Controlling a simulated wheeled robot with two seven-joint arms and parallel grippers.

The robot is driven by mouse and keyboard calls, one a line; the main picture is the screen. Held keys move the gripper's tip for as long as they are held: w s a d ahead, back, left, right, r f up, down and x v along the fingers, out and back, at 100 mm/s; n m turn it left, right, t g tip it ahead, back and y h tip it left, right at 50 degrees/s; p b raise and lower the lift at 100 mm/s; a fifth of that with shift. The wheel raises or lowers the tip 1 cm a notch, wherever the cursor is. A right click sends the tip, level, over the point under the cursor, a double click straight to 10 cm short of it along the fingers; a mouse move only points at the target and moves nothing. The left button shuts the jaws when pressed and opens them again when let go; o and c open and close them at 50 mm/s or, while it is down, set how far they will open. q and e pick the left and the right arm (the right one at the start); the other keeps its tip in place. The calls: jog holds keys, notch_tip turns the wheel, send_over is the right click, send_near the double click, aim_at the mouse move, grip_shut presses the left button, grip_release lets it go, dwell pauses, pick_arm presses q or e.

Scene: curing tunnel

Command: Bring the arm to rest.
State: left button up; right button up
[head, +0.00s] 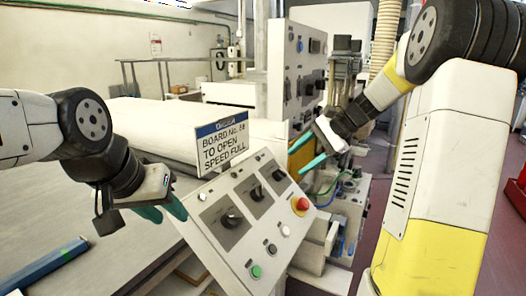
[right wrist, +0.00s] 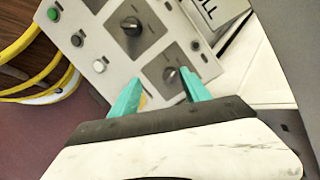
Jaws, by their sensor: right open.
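My right gripper (head: 296,161) is open and empty, its two teal fingers apart, above the upper right part of the sloped control panel (head: 207,218). In the right wrist view, the gripper (right wrist: 162,82) points at the panel's face with nothing between its fingers. One rotary knob (right wrist: 171,74) shows just beyond the fingertips; whether they touch it I cannot tell. A larger knob (right wrist: 132,26) is farther up. My left gripper (head: 163,212) hangs beside the panel's left edge, its teal fingers partly overlapping, so its opening is unclear.
The panel has a red mushroom button (head: 301,204) on yellow, a green button (head: 256,271) and a white button (head: 285,231). A sign (head: 222,144) stands behind its top edge. A grey cabinet (head: 300,75) with switches rises behind. A blue bar (head: 45,264) lies at lower left.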

jog(key=s+a+n+t+h, duration=0.1)
jog(key=s+n+h, duration=0.2)
jog(key=s, duration=0.9)
jog(key=s+a+n+t+h, duration=0.1)
jog(key=s+n+t+h, duration=0.1)
jog(key=s+n, duration=0.6)
jog(key=s+h, duration=0.1)
jog(key=s, duration=0.3)
jog(key=shift+s+a+r+n, duration=0.35)
jog(key=shift+s+n, duration=0.05)
